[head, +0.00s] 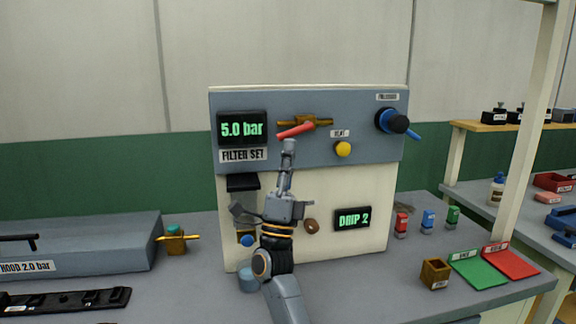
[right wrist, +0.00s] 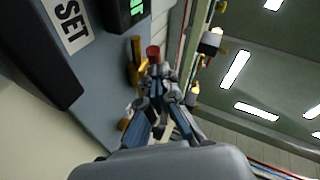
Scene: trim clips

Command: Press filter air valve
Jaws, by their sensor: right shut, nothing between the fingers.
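The panel (head: 325,95) has a brass valve (head: 318,121) with a red lever (head: 296,130) slanting down to the left. Beside it a display (head: 242,128) reads 5.0 bar, with a FILTER SET label (head: 243,155) below. My right gripper (head: 288,146) points up in front of the panel, shut and empty, its tips just below the red lever. In the right wrist view the red lever end (right wrist: 153,54) shows just past my fingertips (right wrist: 157,74); I cannot tell whether they touch. My left gripper is out of view.
A DRIP 2 display (head: 353,218) is lower down. Small coloured bottles (head: 427,221) and green and red trays (head: 480,270) stand on the bench at right.

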